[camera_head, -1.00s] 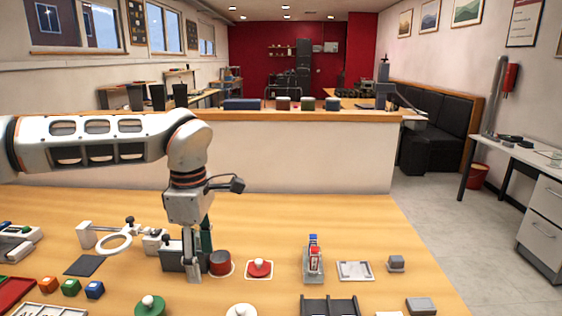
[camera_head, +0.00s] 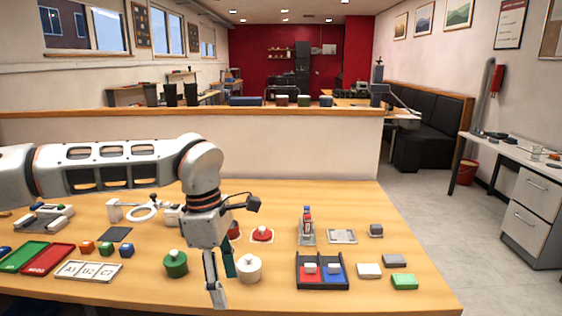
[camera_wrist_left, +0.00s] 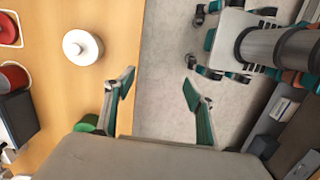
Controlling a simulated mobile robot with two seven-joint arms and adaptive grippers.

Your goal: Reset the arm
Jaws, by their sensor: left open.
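My left arm comes in from the left in the head view. Its gripper (camera_head: 220,277) points down near the front edge of the wooden table (camera_head: 385,225), between a green knobbed lid (camera_head: 176,264) and a white knobbed lid (camera_head: 249,268). In the left wrist view the two fingers (camera_wrist_left: 158,94) stand wide apart with nothing between them. That view looks down past the table edge onto the grey floor. The white lid (camera_wrist_left: 82,47) lies left of the fingers there. My right gripper does not show.
A red knobbed lid (camera_head: 262,234), a dark tray (camera_head: 322,283) with red and blue pieces, small coloured cubes (camera_head: 106,248) and a label tray (camera_head: 88,270) stand on the table. A low partition (camera_head: 300,150) rises behind it.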

